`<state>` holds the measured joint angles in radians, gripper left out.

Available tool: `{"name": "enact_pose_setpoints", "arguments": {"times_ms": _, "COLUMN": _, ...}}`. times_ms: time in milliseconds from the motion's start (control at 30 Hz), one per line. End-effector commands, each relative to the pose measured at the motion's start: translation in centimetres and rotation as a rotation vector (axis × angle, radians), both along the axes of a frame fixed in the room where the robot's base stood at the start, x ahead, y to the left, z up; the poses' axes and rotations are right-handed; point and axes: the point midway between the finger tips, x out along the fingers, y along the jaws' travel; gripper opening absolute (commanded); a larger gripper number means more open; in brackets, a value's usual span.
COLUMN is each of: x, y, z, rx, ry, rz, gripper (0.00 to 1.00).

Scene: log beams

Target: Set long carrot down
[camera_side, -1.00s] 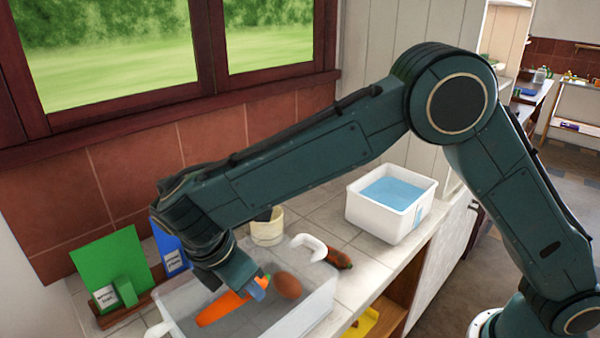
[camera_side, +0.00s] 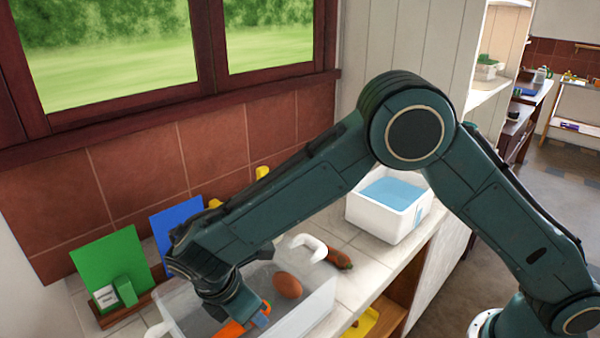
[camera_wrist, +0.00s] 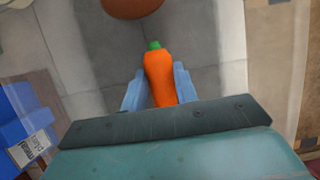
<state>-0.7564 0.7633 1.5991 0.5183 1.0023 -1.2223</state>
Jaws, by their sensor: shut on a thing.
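The long orange carrot (camera_side: 231,329) is low in the picture in the side view, partly hidden by my wrist and cut by the tub's near wall. In the wrist view the carrot (camera_wrist: 160,72), with its green tip, lies between my two blue fingers. My gripper (camera_wrist: 160,88) is shut on it. In the side view my gripper (camera_side: 258,318) is down inside the white-walled tub (camera_side: 312,308). I cannot tell whether the carrot touches the tub's grey floor.
A brown potato (camera_side: 287,285) lies in the tub beside my gripper. A dark reddish-brown vegetable (camera_side: 339,259) lies on the counter behind. A white basin of water (camera_side: 388,208) stands at the right. Green (camera_side: 113,268) and blue (camera_side: 176,226) boards stand at the left.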

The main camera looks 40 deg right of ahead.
Motion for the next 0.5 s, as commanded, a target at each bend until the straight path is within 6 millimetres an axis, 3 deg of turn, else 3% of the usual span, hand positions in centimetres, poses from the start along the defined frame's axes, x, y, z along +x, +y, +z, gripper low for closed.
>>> {"name": "enact_pose_setpoints", "arguments": {"times_ms": 433, "x": -0.01, "y": 0.01, "z": -0.43, "rx": 0.000, "ry": 0.000, "rz": 0.001, "gripper": 0.06}}
{"name": "enact_pose_setpoints", "arguments": {"times_ms": 467, "x": -0.01, "y": 0.01, "z": -0.39, "rx": 0.000, "ry": 0.000, "rz": 0.001, "gripper": 0.35}}
{"name": "enact_pose_setpoints", "arguments": {"times_ms": 500, "x": -0.01, "y": 0.02, "z": -0.38, "rx": 0.001, "ry": 0.000, "rz": 0.001, "gripper": 0.43}}
